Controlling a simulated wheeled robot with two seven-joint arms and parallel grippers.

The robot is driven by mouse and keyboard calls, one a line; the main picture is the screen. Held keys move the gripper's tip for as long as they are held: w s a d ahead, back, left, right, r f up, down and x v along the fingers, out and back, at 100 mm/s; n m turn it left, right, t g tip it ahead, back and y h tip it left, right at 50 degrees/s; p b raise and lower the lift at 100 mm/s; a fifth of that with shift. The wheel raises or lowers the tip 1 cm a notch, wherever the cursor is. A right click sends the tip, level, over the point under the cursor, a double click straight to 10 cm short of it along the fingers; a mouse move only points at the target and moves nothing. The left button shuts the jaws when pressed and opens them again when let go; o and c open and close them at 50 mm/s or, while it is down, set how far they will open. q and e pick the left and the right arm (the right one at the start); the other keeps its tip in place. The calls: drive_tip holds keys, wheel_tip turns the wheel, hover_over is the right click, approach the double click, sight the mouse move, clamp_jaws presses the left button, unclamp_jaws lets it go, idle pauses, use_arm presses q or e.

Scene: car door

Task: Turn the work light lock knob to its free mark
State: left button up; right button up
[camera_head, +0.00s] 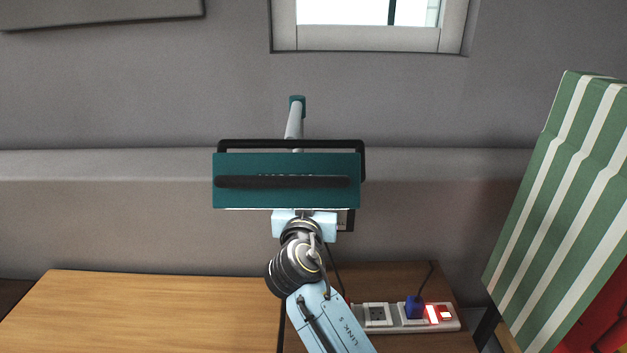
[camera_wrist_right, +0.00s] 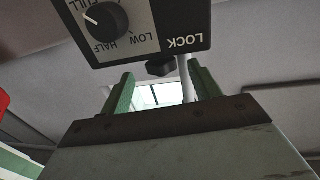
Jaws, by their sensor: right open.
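The work light (camera_head: 287,181) is a teal box with a black handle frame, in the middle of the head view. In the right wrist view its dark control panel (camera_wrist_right: 188,25) fills the top, with a round dial marked FULL, HALF and LOW and the upside-down word LOCK. The black lock knob (camera_wrist_right: 160,68) hangs at the panel's lower edge. My right gripper (camera_wrist_right: 163,82) is open, with green fingers; the knob appears between and just beyond the fingertips, and I see no contact. The knob's marks are not readable. In the head view the light hides this gripper. My left gripper is not in view.
A grey pole (camera_head: 295,122) with a teal tip rises behind the light. A wooden table (camera_head: 150,310) stands below, with a power strip (camera_head: 378,316) and a blue plug at its right. A green-and-white striped cloth (camera_head: 560,215) is at the far right. The table's left is clear.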

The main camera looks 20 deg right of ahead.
drive_tip(key=x, duration=0.4)
drive_tip(key=shift+w+d, duration=0.2)
drive_tip(key=shift+w, duration=0.3)
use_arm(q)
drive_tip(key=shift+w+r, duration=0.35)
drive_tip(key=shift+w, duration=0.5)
